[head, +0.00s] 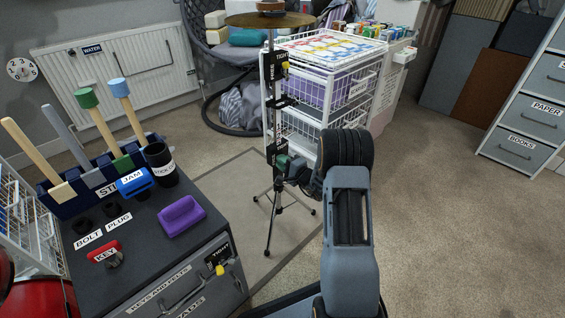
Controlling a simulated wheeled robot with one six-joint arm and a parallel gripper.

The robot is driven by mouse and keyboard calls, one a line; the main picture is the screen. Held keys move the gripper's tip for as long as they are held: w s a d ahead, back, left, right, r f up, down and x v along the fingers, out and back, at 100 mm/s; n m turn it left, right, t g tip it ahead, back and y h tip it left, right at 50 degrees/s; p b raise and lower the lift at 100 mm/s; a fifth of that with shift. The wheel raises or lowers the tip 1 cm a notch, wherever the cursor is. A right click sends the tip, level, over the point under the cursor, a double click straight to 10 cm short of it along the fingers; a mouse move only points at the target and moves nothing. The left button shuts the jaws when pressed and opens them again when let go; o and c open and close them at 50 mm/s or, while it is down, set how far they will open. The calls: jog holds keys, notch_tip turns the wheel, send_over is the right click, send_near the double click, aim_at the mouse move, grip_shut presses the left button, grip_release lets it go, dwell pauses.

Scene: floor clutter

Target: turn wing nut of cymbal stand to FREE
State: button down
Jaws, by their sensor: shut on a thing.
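The cymbal stand (268,120) is a thin dark upright pole on tripod legs, with a brass cymbal (269,20) on top. An upper black plate (276,66) on the pole has yellow and white lettering, and another small dark plate sits lower down. My gripper (287,168) reaches from the right to the lower part of the pole and is shut on the wing nut there. The fingers and my wrist hide most of the wing nut, so its angle cannot be read. A small greenish part shows beside the fingers.
A dark cabinet (150,262) with sticks, a purple block (181,216) and labelled items stands at the left. A white wire basket unit (318,92) is close behind the stand. Drawers (527,112) stand at the far right. Carpet at the right is clear.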

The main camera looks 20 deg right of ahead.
jog(key=shift+d+f, duration=0.1)
jog(key=shift+d, duration=0.15)
dwell(1.8)
jog(key=c, duration=1.3)
grip_release()
jog(key=shift+d, duration=0.1)
jog(key=shift+o, duration=0.7)
jog(key=shift+a, duration=0.25)
jog(key=p+v, duration=0.4)
jog(key=v, duration=0.9)
jog(key=shift+s, duration=0.4)
jog(key=shift+o, duration=0.2)
jog(key=shift+d, duration=0.15)
